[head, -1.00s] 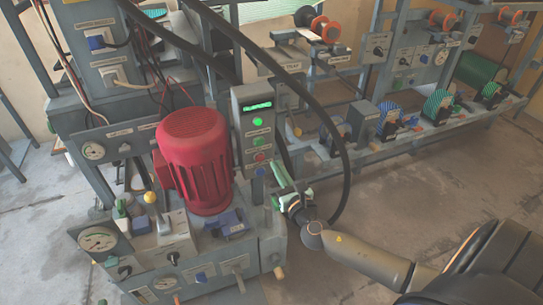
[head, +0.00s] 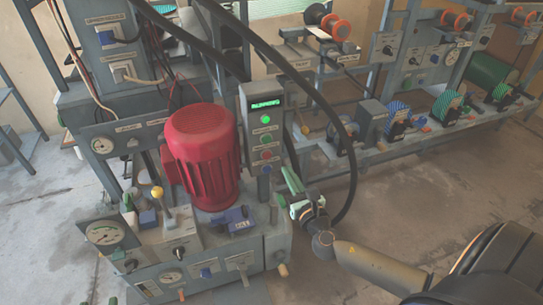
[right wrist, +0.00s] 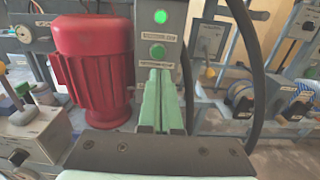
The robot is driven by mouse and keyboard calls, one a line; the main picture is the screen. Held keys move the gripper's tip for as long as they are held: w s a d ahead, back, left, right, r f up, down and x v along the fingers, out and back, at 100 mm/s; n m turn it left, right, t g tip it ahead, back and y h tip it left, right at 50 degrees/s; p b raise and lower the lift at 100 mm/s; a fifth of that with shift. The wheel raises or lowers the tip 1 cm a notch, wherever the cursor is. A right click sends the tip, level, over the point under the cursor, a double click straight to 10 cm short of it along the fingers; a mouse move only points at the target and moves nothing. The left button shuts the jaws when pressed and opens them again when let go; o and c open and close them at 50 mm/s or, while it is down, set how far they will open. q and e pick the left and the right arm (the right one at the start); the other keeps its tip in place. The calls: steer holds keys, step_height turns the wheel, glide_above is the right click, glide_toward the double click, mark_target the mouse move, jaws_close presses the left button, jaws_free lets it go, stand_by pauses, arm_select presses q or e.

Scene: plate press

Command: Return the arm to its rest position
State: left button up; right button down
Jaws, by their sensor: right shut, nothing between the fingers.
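My right gripper (head: 290,183) is in the head view, just right of the control box (head: 264,140) with its green display and column of buttons. My arm comes in from the lower right. In the right wrist view the two pale green fingers (right wrist: 161,100) lie side by side, closed, with nothing between them. They point toward the control box (right wrist: 158,50), below its green buttons. I cannot tell whether they touch it. My left gripper is in neither view.
A red motor (head: 203,155) stands on the press beside the control box, with a yellow-knobbed lever (head: 158,192) and a gauge (head: 105,235) at the front. A thick black hose (head: 340,120) arches close behind my right gripper. Open floor (head: 420,195) lies to the right.

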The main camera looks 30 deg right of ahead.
steer(key=s+a+f+m+g+y, duration=0.2)
steer(key=s+a+m+y, duration=0.1)
steer(key=a+m, duration=0.45)
steer(key=s+a+f+m+g+y, duration=0.1)
steer(key=s+a+f+m+y, duration=0.1)
steer(key=s+a+m, duration=0.5)
steer(key=s+a+r+m+y+p, duration=0.1)
steer(key=a+r+m+y+p, duration=0.4)
steer(key=m, duration=1)
arm_select(q)
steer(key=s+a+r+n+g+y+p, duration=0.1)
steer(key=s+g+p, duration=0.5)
steer(key=p, duration=1)
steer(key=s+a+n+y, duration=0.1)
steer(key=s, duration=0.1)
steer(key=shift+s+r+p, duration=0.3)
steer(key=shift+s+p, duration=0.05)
steer(key=shift+p, duration=0.05)
arm_select(e)
steer(key=s+d+r+m+g+h, duration=0.2)
steer(key=s+g, duration=0.3)
steer(key=s, duration=0.3)
steer(key=shift+s+d+r+h, duration=0.15)
steer(key=shift+s+r+h, duration=0.05)
steer(key=shift+h, duration=0.7)
